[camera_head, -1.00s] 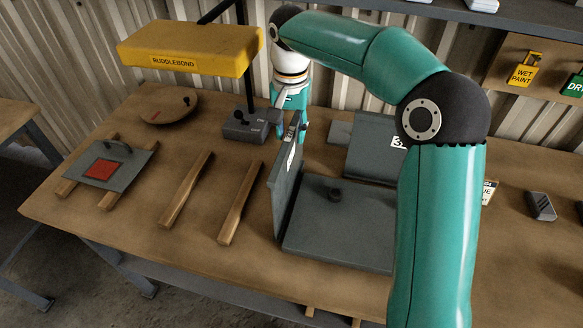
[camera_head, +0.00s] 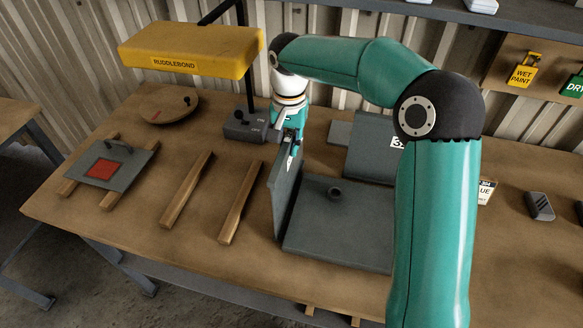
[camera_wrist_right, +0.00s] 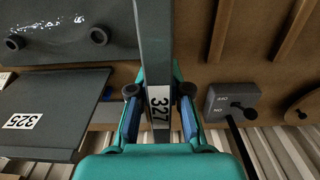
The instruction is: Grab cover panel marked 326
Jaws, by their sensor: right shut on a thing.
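A dark grey panel (camera_head: 284,198) stands on edge near the middle of the bench. My right gripper (camera_head: 291,142) is at its top edge from behind. In the right wrist view the gripper (camera_wrist_right: 160,92) is shut on this panel (camera_wrist_right: 154,40), with a finger on either side of its edge; the label there reads 327. A second panel (camera_head: 365,160) lies behind to the right; in the wrist view this panel (camera_wrist_right: 50,100) is labelled 325. I see no label 326. My left gripper is not in view.
A flat grey plate (camera_head: 345,230) with a round knob lies right of the upright panel. Two wooden rails (camera_head: 240,205) lie to its left. A grey switch box (camera_head: 246,128) and yellow lamp (camera_head: 190,48) stand behind. A plate with a red square (camera_head: 103,171) is far left.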

